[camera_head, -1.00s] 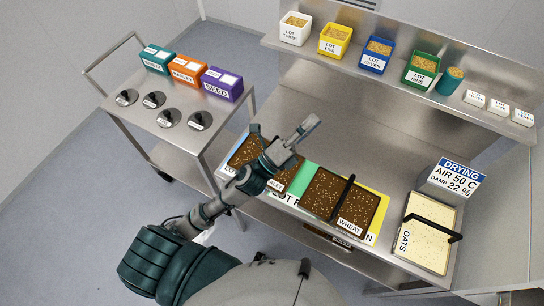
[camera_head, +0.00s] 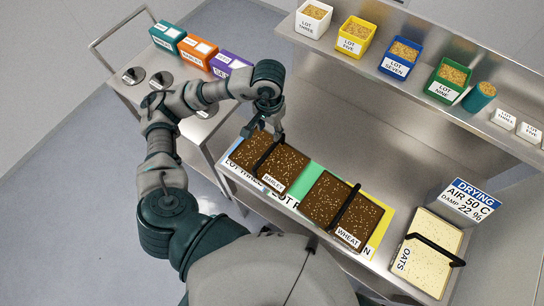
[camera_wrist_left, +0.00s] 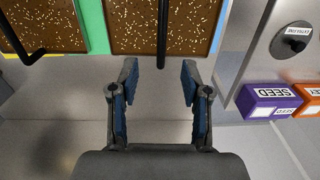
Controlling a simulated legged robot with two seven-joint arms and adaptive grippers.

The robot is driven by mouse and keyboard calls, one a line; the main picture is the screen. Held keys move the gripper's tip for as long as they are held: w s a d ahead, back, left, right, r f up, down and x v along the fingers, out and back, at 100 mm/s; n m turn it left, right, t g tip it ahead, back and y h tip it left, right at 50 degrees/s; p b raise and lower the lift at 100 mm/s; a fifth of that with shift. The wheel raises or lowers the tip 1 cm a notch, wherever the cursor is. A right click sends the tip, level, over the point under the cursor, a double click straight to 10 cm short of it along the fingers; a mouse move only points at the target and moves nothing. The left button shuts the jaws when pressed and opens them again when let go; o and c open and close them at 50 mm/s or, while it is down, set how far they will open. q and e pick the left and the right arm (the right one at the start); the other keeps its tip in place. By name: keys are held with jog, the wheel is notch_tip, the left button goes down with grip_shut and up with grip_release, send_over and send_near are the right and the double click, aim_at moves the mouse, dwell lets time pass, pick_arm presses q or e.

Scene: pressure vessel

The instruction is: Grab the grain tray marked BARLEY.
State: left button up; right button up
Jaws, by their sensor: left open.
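The BARLEY tray (camera_head: 290,163) is brown with pale grains, a white label (camera_head: 273,183) at its front and a black bar handle across its top. It lies on the bench's left part. My left gripper (camera_head: 265,130) is open and empty at the tray's back edge, fingers pointing down. In the left wrist view, the open fingers (camera_wrist_left: 160,78) are either side of the line of the handle (camera_wrist_left: 162,35), whose end lies just ahead of them. The tray (camera_wrist_left: 195,25) also shows there. I cannot tell whether anything touches. My right gripper is not in view.
The WHEAT tray (camera_head: 320,199) lies right of the BARLEY tray, and the pale OATS tray (camera_head: 430,255) farther right by a DRYING sign (camera_head: 463,201). A shelf (camera_head: 420,95) with lot bins runs behind. A cart (camera_head: 120,85) with coloured boxes stands left.

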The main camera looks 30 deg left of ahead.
pick_arm(q)
jog(key=p, duration=0.1)
send_near(269, 151)
jog(key=f, duration=0.5)
jog(key=shift+s+a+f, duration=0.15)
jog(key=shift+a+f, duration=0.1)
jog(key=shift+a, duration=0.05)
jog(key=shift+f, duration=0.2)
jog(key=shift+d+f, duration=0.15)
jog(key=shift+f, duration=0.15)
jog(key=f, duration=0.1)
jog(key=f+p, duration=0.1)
jog(key=f, duration=0.1)
jog(key=shift+w+d+f, duration=0.1)
jog(key=shift+w+f, duration=0.1)
jog(key=shift+f, duration=0.65)
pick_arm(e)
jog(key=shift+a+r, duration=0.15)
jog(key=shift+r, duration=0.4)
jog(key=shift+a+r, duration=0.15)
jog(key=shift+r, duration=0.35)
pick_arm(q)
jog(key=shift+c, duration=0.2)
jog(key=shift+a, duration=0.25)
jog(key=c, duration=0.4)
jog(key=shift+d, duration=0.1)
grip_shut()
